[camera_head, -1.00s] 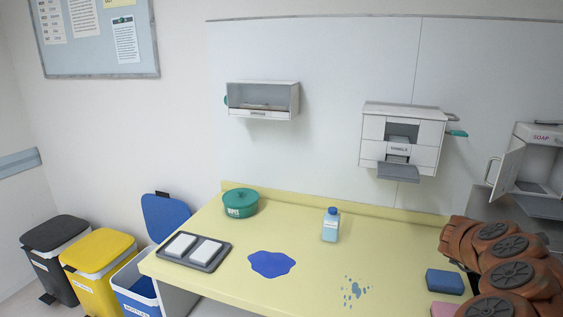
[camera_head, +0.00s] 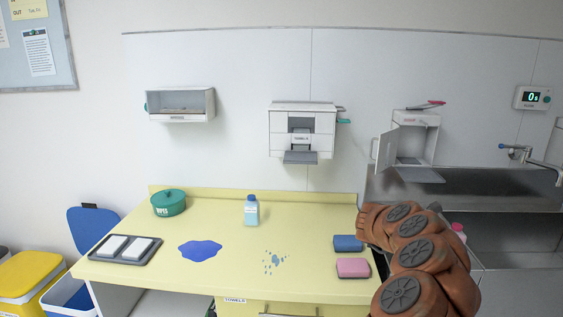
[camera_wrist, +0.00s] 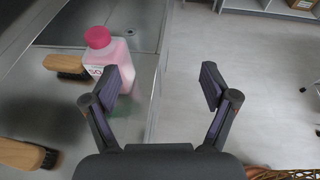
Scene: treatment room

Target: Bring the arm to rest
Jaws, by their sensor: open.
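My arm, with brown rounded links, shows at the lower right of the head view, in front of the counter's right end. My gripper (camera_wrist: 168,85) shows in the wrist view with its two dark fingers spread wide and nothing between them. Below the gap are a metal edge and the grey floor (camera_wrist: 215,60). A bottle with a pink cap (camera_wrist: 103,58) stands just left of the left finger, which partly covers it. Whether they touch I cannot tell. In the head view the gripper itself is hidden behind the arm.
Brushes (camera_wrist: 68,67) lie left of the bottle on the metal surface. The yellow counter (camera_head: 225,275) holds a blue sponge (camera_head: 348,243), a pink sponge (camera_head: 353,268), a blue bottle (camera_head: 251,211), a green wipes tub (camera_head: 168,204) and a tray (camera_head: 97,256). A steel sink (camera_head: 470,187) is at right.

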